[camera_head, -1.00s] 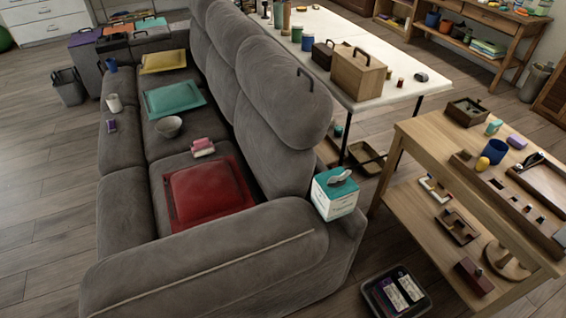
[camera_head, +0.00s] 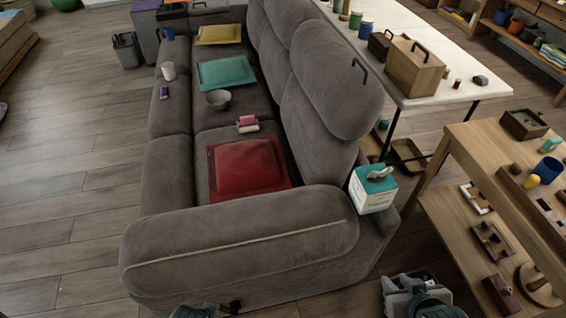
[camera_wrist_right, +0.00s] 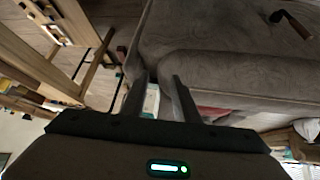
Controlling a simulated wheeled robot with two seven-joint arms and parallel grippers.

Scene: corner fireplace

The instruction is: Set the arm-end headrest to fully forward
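The arm-end headrest (camera_head: 335,80) is the nearest grey cushion on top of the sofa's backrest, above the near armrest (camera_head: 240,240). A black handle (camera_head: 361,70) is fixed on its rear side. My right gripper (camera_head: 407,287) is low at the bottom of the head view, right of the armrest and well below the headrest. In the right wrist view its two fingers (camera_wrist_right: 160,76) are apart with nothing visibly held, and the grey sofa lies beyond them. A small part low beside the armrest may be my left arm; its fingers cannot be made out.
A tissue box (camera_head: 373,189) stands at the sofa's rear corner by the backrest. A red cushion (camera_head: 248,165) lies on the nearest seat. A white table (camera_head: 440,85) and a wooden shelf table (camera_head: 470,150) stand to the right.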

